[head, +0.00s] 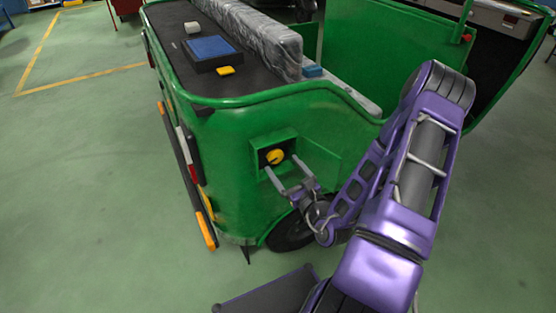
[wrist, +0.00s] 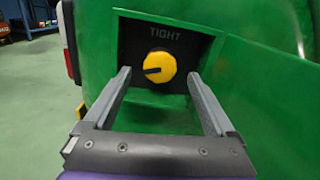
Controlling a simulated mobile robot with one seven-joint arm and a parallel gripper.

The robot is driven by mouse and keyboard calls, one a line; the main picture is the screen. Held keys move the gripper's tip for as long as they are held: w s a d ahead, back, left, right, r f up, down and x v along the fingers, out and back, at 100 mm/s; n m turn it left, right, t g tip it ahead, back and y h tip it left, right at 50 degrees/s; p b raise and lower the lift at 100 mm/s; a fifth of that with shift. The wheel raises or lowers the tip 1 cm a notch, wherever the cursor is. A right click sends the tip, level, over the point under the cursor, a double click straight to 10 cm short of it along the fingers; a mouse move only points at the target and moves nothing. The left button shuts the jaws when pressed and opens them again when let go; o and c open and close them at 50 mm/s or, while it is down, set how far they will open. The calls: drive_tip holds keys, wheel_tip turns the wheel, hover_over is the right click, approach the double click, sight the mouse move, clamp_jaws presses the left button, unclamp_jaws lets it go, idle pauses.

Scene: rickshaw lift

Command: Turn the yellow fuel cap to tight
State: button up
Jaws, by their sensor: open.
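The yellow fuel cap (wrist: 160,67) is a round knob set in a dark square recess on the green rickshaw body. A dark mark on it points to the left in the wrist view. The word TIGHT is printed on the recess wall above it. In the head view the cap (head: 274,156) sits in a green box-like frame (head: 256,146) on the rickshaw's side. My gripper (head: 282,172) is open in front of the recess. In the wrist view its two grey fingers (wrist: 158,78) stand to the lower left and lower right of the cap, with clear space between them and it.
The green rickshaw (head: 225,140) fills the middle, with a green flap (head: 318,160) open right of the recess. A wheel (head: 290,232) is below. A blue-topped box (head: 211,52) and a small yellow block (head: 226,71) lie on its dark top. Open floor lies left.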

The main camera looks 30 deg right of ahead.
sight(277, 157)
drive_tip(key=shift+w+a, duration=0.1)
drive_tip(key=shift+w, duration=2)
drive_tip(key=c, duration=1.4)
drive_tip(key=shift+o, duration=0.2)
